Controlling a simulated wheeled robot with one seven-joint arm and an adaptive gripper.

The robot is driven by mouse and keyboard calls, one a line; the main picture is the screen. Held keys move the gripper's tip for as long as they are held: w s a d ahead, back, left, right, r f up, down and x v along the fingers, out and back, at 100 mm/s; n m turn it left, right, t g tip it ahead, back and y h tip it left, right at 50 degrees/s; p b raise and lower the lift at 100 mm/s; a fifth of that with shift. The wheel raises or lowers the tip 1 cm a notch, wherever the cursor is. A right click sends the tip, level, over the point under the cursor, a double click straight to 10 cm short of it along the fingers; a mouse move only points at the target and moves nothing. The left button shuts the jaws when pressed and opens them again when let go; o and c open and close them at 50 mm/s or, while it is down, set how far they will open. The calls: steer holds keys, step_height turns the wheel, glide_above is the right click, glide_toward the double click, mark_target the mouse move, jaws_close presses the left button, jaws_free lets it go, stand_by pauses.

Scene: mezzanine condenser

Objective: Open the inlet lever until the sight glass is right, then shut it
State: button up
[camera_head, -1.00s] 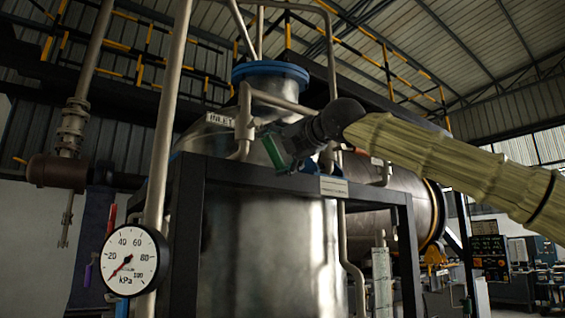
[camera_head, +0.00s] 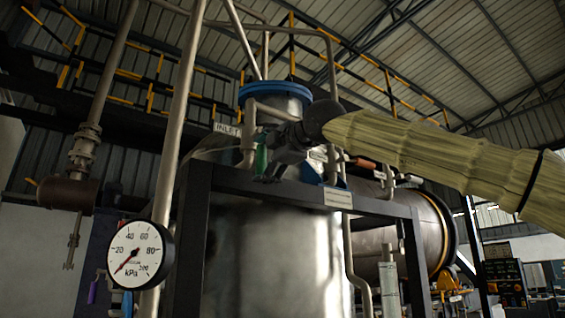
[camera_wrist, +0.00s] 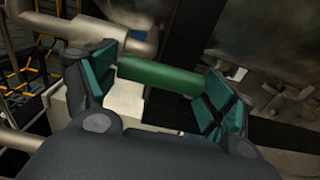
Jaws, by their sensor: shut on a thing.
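The green inlet lever (camera_head: 261,157) hangs nearly upright beneath the pipework by the INLET label (camera_head: 227,129), at the upper left of the steel tank (camera_head: 275,255). My gripper (camera_head: 272,162) is at the lever, its details dark and small in the head view. In the wrist view the green handle (camera_wrist: 160,76) lies crosswise between the teal pads of my gripper (camera_wrist: 158,92), which is shut on it. A pale upright tube (camera_head: 388,285) stands right of the tank; I cannot tell whether it is the sight glass, and no liquid level is readable.
A round kPa gauge (camera_head: 139,255) at left has its needle near the low end. A black frame (camera_head: 190,240) surrounds the tank close below my gripper. An orange-red handle (camera_head: 362,163) is behind my arm. Pipes run close around the lever.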

steer(key=shift+a+f, duration=0.15)
stand_by(0.3)
steer(key=o, duration=1.3)
steer(key=shift+w, duration=0.1)
steer(key=shift+r, duration=0.2)
